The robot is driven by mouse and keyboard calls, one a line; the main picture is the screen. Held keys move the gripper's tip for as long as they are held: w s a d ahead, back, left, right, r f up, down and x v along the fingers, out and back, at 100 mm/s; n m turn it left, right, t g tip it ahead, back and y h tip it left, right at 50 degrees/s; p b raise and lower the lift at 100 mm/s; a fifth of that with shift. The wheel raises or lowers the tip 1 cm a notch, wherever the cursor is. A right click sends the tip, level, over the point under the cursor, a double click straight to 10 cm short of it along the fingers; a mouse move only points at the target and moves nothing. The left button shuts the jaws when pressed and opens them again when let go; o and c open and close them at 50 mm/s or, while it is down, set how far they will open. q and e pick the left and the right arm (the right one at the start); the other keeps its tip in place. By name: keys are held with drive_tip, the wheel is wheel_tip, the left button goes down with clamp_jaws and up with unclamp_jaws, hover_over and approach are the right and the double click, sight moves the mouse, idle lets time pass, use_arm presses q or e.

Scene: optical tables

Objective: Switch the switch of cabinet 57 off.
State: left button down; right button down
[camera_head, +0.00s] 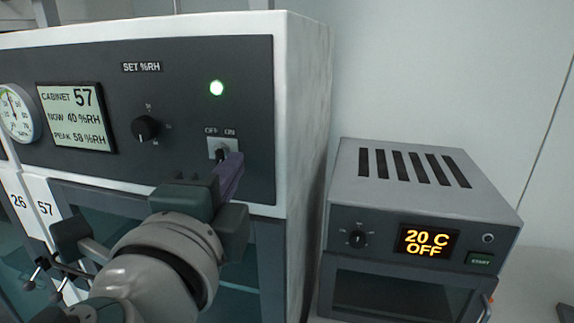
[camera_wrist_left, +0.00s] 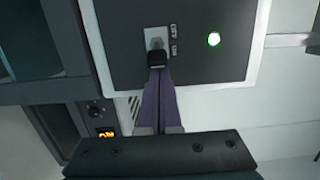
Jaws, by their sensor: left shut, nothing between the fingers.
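The dark front panel of cabinet 57 (camera_head: 190,75) fills the left of the head view, with a display reading "CABINET 57" (camera_head: 76,118). Its switch (camera_head: 214,146) sits on a small light plate under the labels OFF and ON. A green lamp (camera_head: 217,88) is lit above it. My left gripper (camera_head: 232,166) is shut and empty, its purple fingers at the lower right of the switch, partly covering it. In the left wrist view the fingertips (camera_wrist_left: 157,72) are right by the switch plate (camera_wrist_left: 157,40); I cannot tell contact or which way the lever points. My right gripper is not in view.
A black knob (camera_head: 145,128) and a round gauge (camera_head: 17,113) are on the same panel. A grey oven-like box (camera_head: 425,190) stands to the right, its display reading "20 C OFF" (camera_head: 427,242). A narrow gap separates it from the cabinet.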

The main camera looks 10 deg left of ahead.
use_arm(q)
drive_tip(key=shift+s+a+m+h, duration=0.15)
drive_tip(key=shift+m+h, duration=0.2)
drive_tip(key=shift+h, duration=0.2)
drive_tip(key=shift+s+a+m+h, duration=0.15)
drive_tip(key=shift+m+h, duration=0.2)
drive_tip(key=shift+h, duration=0.2)
drive_tip(key=a+m+g+h+b, duration=0.1)
drive_tip(key=m+h, duration=0.1)
drive_tip(key=h, duration=0.1)
drive_tip(key=a+m+g+h+b, duration=0.1)
drive_tip(key=m+h, duration=0.1)
drive_tip(key=h, duration=0.2)
drive_tip(key=a+m+g+h+b, duration=0.1)
drive_tip(key=m+h, duration=0.2)
drive_tip(key=shift+s+a+g, duration=0.3)
drive_tip(key=shift+a, duration=0.05)
